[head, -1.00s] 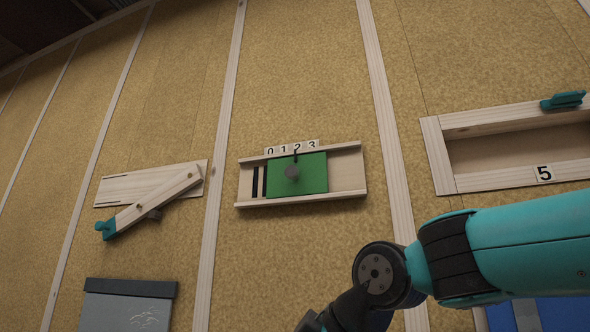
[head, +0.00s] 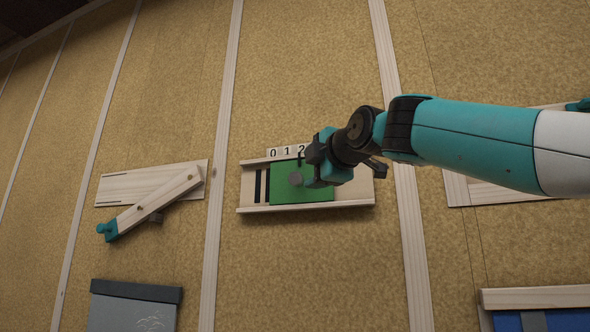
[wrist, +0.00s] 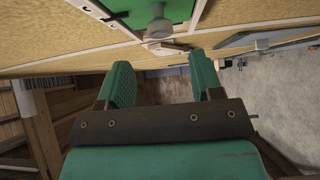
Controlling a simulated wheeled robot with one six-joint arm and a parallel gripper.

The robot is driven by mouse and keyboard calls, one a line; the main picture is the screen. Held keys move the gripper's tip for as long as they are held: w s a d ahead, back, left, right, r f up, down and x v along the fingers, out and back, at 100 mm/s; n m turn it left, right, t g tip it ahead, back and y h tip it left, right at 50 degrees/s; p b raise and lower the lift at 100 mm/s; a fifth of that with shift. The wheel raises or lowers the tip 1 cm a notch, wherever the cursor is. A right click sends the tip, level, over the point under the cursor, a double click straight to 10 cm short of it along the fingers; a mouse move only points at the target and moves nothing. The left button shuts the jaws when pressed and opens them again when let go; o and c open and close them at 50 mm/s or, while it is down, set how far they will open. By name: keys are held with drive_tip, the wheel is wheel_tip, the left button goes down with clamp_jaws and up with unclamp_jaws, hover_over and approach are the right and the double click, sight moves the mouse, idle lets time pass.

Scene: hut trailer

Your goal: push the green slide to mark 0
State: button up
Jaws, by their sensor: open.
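The green slide (head: 283,190) sits in a pale wooden frame (head: 345,203) on the wall. Its grey round knob (head: 295,179) and a short dark pointer at its top edge show. The pointer stands close to the 2 of the number marks (head: 287,152); the 3 is hidden behind my arm. My gripper (head: 313,166) is in front of the slide's right part, just right of the knob. In the wrist view my gripper (wrist: 165,82) is open and empty. The knob (wrist: 160,26) there lies beyond the fingertips, apart from them, with the slide (wrist: 130,10) above.
Left of the slide is a wooden board with a tilted lever (head: 155,204) with a teal end. A grey box (head: 133,305) is below it. Wooden battens run up the wall on both sides of the frame. A blue item (head: 560,320) shows at the lower right.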

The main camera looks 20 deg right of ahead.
sight(298, 176)
drive_tip(key=w+p, duration=0.1)
drive_tip(key=w, duration=0.1)
drive_tip(key=w+a+p, duration=0.1)
drive_tip(key=w, duration=0.2)
drive_tip(key=w+p, duration=0.1)
drive_tip(key=w, duration=0.2)
drive_tip(key=shift+a+r+p, duration=0.15)
drive_tip(key=shift+p, duration=0.15)
drive_tip(key=shift+w, duration=0.4)
